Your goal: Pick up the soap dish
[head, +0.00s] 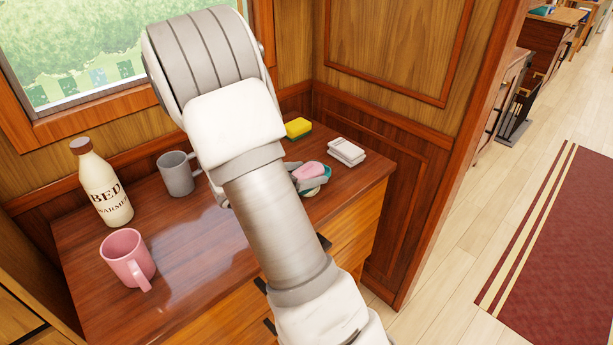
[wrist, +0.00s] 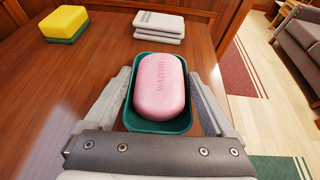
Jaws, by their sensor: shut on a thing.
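The soap dish (wrist: 130,115) is a small green tray with a pink bar of soap (wrist: 160,85) lying in it. My gripper (wrist: 158,100) is shut on the dish, one finger against each long side. In the head view the dish (head: 316,187) and the soap (head: 308,171) show near the right end of the wooden table, partly hidden behind my arm. Most of my gripper is hidden there. I cannot tell whether the dish touches the table.
A yellow and green sponge (head: 298,128) and a folded grey cloth (head: 346,152) lie behind the dish. A grey mug (head: 178,176), a cream bottle (head: 101,185) and a pink mug (head: 127,258) stand to the left on the table (head: 200,255). Wooden walls border the back and right.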

